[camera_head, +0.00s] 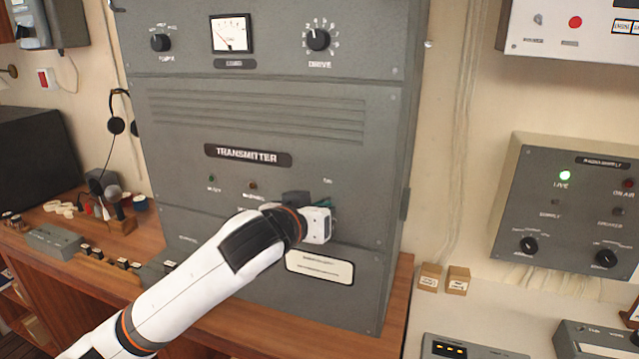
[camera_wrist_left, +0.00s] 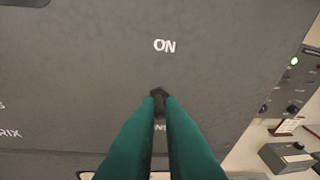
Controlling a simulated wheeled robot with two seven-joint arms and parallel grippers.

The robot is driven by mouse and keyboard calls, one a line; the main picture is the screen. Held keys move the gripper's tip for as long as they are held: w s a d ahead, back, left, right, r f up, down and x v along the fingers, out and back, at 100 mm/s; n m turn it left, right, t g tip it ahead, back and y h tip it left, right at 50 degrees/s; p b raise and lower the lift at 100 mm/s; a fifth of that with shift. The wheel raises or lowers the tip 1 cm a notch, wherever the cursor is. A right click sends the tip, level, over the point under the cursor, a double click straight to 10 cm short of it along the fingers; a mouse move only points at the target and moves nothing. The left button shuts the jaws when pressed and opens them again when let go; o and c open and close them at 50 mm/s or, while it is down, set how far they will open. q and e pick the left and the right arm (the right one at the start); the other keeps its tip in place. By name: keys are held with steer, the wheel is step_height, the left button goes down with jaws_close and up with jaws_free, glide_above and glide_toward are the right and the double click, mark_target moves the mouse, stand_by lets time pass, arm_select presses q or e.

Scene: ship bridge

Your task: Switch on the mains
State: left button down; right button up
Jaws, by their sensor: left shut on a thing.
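The grey transmitter cabinet (camera_head: 250,175) stands upright in the middle of the head view. My left gripper (camera_head: 328,203) reaches its lower right front panel. In the left wrist view my left gripper's green fingers (camera_wrist_left: 159,98) are closed on a small dark switch (camera_wrist_left: 159,94). The word ON is printed above the switch. A label below it is mostly hidden by the fingers; only its last letters "NS" show. In the head view my wrist hides the switch. I cannot tell which way its lever points. My right gripper is not in view.
A grey wall panel (camera_head: 570,215) with a lit green LIVE lamp (camera_head: 565,175) hangs at the right. Two small boxes (camera_head: 443,279) sit right of the cabinet.

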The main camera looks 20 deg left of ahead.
arm_select(q)
steer(key=shift+w+r+g+y+p, duration=0.15)
steer(key=shift+r+g+p, duration=0.2)
steer(key=shift+g+p, duration=0.95)
steer(key=shift+w+r+g+y+p, duration=0.1)
steer(key=shift+r+g+p, duration=0.25)
steer(key=shift+g+p, duration=0.95)
steer(key=shift+w+r+g+y+p, duration=0.15)
steer(key=shift+r+g+p, duration=0.35)
steer(key=shift+p, duration=1.5)
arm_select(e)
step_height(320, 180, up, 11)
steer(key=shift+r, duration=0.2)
arm_select(q)
steer(key=shift+f+n, duration=0.1)
steer(key=shift+n, duration=0.2)
steer(key=c, duration=1.6)
jaws_free()
steer(key=shift+o, duration=0.2)
steer(key=b+v, duration=0.2)
steer(key=v, duration=1)
steer(key=shift+w+b, duration=0.15)
steer(key=shift+b, duration=0.2)
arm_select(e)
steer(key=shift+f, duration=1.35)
